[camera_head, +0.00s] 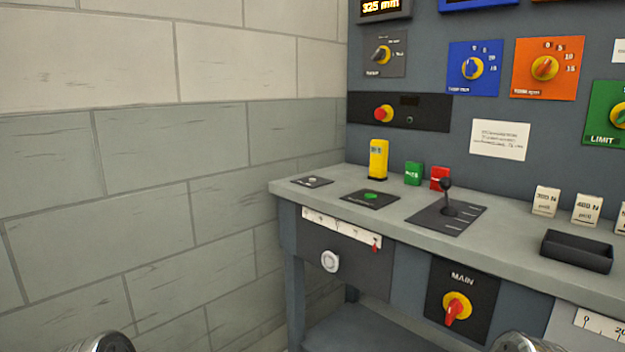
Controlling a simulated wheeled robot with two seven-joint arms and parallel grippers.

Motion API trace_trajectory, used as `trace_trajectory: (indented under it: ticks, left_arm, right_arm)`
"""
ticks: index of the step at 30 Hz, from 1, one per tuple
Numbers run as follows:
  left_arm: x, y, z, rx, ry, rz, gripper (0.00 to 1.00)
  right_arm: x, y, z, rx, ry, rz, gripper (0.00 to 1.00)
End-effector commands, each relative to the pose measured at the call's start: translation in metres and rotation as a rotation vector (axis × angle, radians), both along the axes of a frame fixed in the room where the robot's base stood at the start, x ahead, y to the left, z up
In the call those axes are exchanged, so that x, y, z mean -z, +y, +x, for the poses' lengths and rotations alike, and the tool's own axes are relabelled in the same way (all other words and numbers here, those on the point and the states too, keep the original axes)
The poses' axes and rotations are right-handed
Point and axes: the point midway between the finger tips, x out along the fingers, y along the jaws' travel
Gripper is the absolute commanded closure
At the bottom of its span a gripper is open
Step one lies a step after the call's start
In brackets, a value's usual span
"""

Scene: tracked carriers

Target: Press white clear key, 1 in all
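A small white key (311,180) sits on a dark plate at the left end of the grey bench top (405,215). Its label is too small to read. Nothing covers or touches it. Two rounded metal parts of my own arms show at the bottom edge, one at the left and one right of centre. Neither gripper's fingers show in this view.
A green button (370,195) on a dark plate is right of the white key. A yellow block (378,159) stands behind it. A black lever (446,198) rises further right. A black tray (576,252) is at the right. A block wall (150,150) borders the left.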

Motion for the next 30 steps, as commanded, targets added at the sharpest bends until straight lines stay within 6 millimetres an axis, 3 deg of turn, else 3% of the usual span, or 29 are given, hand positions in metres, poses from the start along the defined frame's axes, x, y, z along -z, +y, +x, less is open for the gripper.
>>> trace_trajectory:
  ticks: [1, 15, 30]
  left_arm:
    - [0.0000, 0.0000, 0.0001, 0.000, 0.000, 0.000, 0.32]
    - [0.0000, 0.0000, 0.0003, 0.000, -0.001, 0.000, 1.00]
    - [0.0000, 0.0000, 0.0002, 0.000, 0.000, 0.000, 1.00]
  right_arm:
    - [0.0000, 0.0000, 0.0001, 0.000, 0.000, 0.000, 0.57]
    - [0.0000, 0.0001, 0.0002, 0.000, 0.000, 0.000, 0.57]
    - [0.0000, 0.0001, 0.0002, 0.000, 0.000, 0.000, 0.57]
